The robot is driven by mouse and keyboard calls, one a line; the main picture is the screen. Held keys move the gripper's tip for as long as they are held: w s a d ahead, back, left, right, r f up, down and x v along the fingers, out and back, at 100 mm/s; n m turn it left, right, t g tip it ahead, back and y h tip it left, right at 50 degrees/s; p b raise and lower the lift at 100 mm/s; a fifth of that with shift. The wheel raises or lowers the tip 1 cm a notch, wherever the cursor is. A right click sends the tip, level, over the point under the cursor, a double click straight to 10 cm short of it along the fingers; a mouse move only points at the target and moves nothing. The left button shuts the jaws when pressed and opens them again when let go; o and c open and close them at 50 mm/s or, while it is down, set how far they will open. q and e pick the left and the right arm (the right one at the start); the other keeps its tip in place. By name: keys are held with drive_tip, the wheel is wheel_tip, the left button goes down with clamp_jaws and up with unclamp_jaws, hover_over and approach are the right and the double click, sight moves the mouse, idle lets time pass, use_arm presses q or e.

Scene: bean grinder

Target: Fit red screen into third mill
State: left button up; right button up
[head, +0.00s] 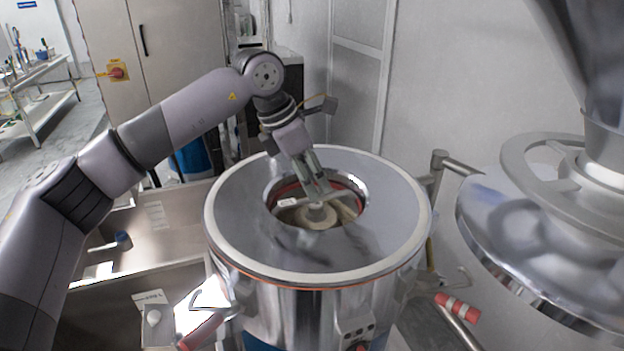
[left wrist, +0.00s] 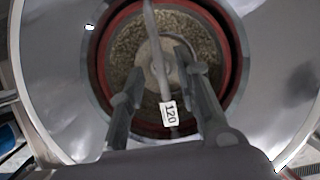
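The third mill (head: 235,245) is a round steel drum with a wide flat top and a round opening in its middle. A red ring, seemingly the red screen (left wrist: 103,62), lies within the opening, with a tan grainy area inside it. A thin bar with a white "120" tag (left wrist: 168,112) crosses the ring; the tag also shows in the head view (head: 288,202). My left gripper (head: 318,188) reaches down into the opening. In the left wrist view, its fingers (left wrist: 160,68) are apart on either side of the bar, with no clear contact. My right gripper is out of view.
A large steel hopper machine (head: 560,215) stands close on the right. Steel trays or sinks (head: 160,225) lie to the left of the mill. Red-gripped handles (head: 457,308) stick out near the mill's lower sides. Grey cabinets (head: 170,50) stand behind.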

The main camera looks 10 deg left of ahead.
use_arm(q)
drive_tip(key=b+v, duration=0.3)
drive_tip(key=v, duration=0.8)
drive_tip(key=shift+a+r, duration=0.2)
drive_tip(key=shift+r, duration=0.05)
drive_tip(key=shift+s, duration=0.15)
